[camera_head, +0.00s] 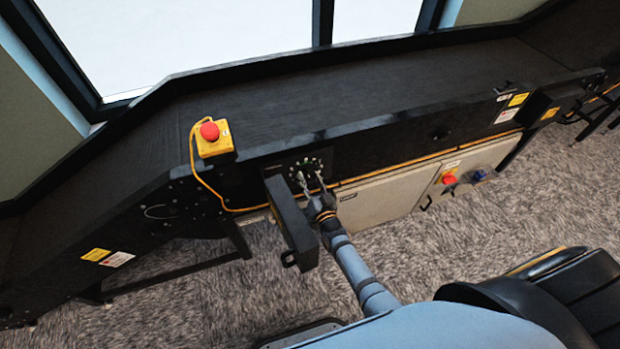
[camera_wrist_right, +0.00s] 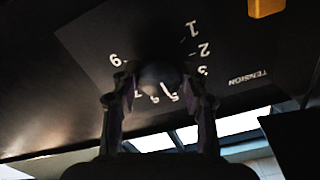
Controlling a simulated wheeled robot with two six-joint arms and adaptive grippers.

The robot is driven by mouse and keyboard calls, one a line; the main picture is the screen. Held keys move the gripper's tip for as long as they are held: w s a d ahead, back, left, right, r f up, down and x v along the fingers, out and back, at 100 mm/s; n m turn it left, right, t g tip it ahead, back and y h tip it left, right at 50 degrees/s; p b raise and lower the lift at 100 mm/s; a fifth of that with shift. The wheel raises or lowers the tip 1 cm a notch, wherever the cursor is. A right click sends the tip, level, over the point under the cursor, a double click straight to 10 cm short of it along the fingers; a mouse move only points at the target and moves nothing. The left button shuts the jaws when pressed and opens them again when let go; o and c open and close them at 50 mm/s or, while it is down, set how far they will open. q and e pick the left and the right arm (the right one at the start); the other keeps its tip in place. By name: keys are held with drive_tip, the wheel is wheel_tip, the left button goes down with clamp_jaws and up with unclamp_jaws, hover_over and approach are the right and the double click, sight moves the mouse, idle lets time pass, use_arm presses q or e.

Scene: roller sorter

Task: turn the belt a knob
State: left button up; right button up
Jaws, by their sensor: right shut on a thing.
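The knob (camera_wrist_right: 160,76) is a dark, rounded knob on a black dial plate (camera_wrist_right: 95,38) with white numbers around it and the word TENSION beside it. In the head view the dial plate (camera_head: 327,160) sits on the side of the black conveyor, below its belt. My right gripper (camera_head: 309,178) reaches up to this dial, and its two fingers stand on either side of the knob. In the right wrist view the right gripper (camera_wrist_right: 160,88) is shut on the knob. My left gripper is not in view.
A yellow box with a red emergency button (camera_head: 210,131) stands on the conveyor edge to the left. A black housing (camera_head: 292,222) juts out just left of my right gripper. A grey cabinet (camera_head: 390,195) with a red switch (camera_head: 449,179) lies to the right. The conveyor belt (camera_head: 270,110) is empty.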

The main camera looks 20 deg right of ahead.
drive_tip(key=m, duration=0.3)
drive_tip(key=shift+m+p, duration=0.3)
drive_tip(key=shift+m, duration=1.8)
drive_tip(key=o, duration=1.1)
drive_tip(key=shift+o, duration=0.2)
drive_tip(key=s, duration=0.7)
drive_tip(key=shift+s, duration=0.25)
drive_tip(key=shift+d, duration=0.15)
